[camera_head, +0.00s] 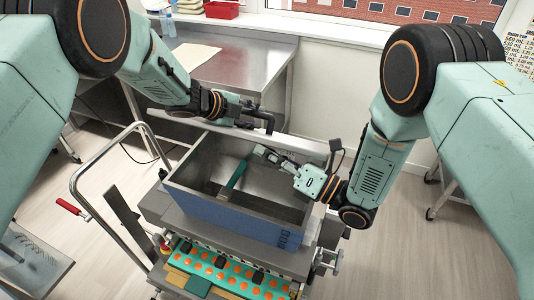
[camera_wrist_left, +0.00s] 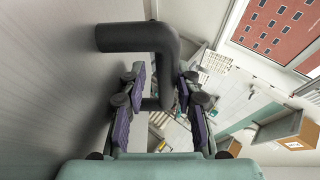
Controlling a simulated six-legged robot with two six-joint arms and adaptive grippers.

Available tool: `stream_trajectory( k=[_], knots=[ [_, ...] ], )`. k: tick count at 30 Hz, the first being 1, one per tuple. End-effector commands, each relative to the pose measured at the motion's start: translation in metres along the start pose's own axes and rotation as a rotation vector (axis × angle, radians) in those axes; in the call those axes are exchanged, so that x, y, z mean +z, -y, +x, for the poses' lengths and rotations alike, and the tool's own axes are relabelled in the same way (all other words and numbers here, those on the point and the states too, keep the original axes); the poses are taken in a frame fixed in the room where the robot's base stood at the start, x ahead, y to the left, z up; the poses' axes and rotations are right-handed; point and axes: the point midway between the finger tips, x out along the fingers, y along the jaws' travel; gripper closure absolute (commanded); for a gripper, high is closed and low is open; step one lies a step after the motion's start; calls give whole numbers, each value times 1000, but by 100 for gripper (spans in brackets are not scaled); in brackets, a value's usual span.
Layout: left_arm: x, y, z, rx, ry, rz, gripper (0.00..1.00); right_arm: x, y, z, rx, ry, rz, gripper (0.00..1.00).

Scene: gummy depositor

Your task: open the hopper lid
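The hopper (camera_head: 235,217) is a blue-sided steel box in the middle of the head view, with its top uncovered and its inside showing. The hopper lid (camera_head: 312,143) stands raised along the far rim, seen nearly edge-on. Its broad grey face (camera_wrist_left: 55,90) fills the left of the left wrist view. The black lid handle (camera_head: 268,122) sticks out from it. My left gripper (camera_head: 250,108) is at the handle. In the wrist view the bent handle bar (camera_wrist_left: 168,65) lies between the open fingers, with a gap at one side. My right gripper (camera_head: 262,153) is over the hopper opening; its finger state is unclear.
A green-ended tool (camera_head: 236,177) leans inside the hopper. A teal mould tray (camera_head: 225,268) with orange rounds lies below the hopper. A metal cart rail (camera_head: 82,170) stands at left. A steel table (camera_head: 245,62) is behind. The floor at right is clear.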

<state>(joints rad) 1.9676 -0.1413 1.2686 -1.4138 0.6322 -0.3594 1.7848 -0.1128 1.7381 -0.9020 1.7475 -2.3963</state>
Motion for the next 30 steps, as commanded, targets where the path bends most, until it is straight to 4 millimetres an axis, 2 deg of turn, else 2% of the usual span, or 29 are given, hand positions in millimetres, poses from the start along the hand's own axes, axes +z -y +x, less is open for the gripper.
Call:
stream_trajectory(
  k=[1,8,11,16,24,30],
  knots=[
    [0,-7,1,12,-1,-7,62,6,0,1,5,14,-9,100],
    [0,-8,0,13,0,-8,60,7,0,2,6,15,-10,100],
    [1,-7,-6,13,1,-8,60,7,0,2,6,16,-10,100],
    [1,-6,-31,10,2,-8,60,8,0,1,5,17,-11,100],
    [2,-3,-84,5,2,-7,60,7,0,1,6,16,-10,100],
    [1,-3,-111,5,1,-5,60,6,-1,1,6,13,-9,100]
  ],
)
